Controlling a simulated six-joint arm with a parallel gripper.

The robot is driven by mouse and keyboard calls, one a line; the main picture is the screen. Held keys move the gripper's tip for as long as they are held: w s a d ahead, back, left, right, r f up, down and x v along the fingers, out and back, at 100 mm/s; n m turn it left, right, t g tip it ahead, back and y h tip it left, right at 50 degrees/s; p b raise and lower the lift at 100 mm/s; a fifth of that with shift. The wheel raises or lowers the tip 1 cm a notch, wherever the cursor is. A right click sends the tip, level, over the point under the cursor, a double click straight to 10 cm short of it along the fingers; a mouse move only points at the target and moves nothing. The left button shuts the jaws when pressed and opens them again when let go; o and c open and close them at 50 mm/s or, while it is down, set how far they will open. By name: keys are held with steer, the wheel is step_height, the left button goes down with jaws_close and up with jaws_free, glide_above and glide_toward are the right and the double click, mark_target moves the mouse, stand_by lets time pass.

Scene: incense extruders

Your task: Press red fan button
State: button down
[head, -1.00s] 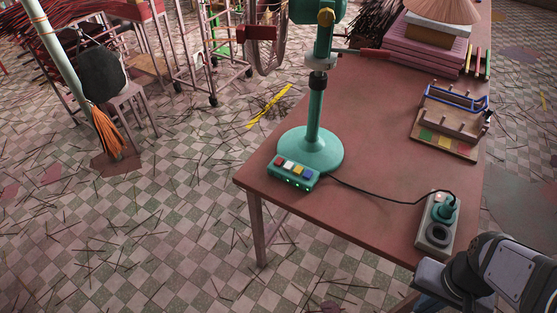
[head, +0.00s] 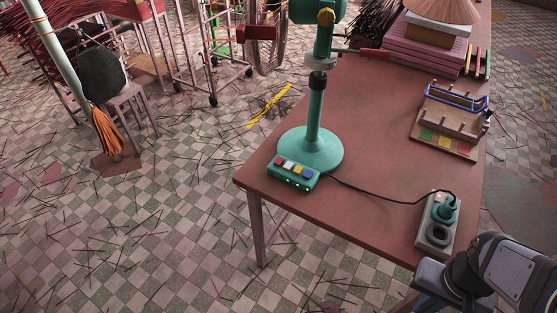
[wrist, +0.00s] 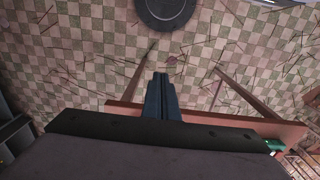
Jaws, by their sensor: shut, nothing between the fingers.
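The green fan (head: 316,125) stands upright on the reddish table, its head cut off by the top of the head view. A control box (head: 292,175) at the front of its base carries a red button (head: 280,161) at the left end, then white, yellow and blue buttons. Small green lights show on the box's front. My gripper (wrist: 161,78) is shut and empty in the wrist view, its dark fingers over the table edge and floor, apart from the red button. The head view shows my arm at the lower right, but not clearly the fingertips.
A black cord runs across the table (head: 385,170) to a plug in a grey socket block (head: 433,242) near my arm. A wooden rack (head: 450,125) and pink stacked slabs (head: 430,45) lie farther back. The table between fan and rack is mostly clear.

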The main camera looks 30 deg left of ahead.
steer(key=w+a+r+n+t+y+b, duration=0.1)
steer(key=w+a+t+y, duration=0.1)
steer(key=w+a, duration=1)
steer(key=n+t+y+b, duration=0.2)
steer(key=n+y, duration=0.1)
steer(key=y, duration=0.3)
glide_above(281, 163)
steer(key=shift+r, duration=0.1)
step_height(281, 163, down, 7)
steer(key=b, duration=0.4)
steer(key=shift+b, duration=0.4)
steer(key=shift+f+b, duration=0.9)
steer(key=shift+b, duration=0.1)
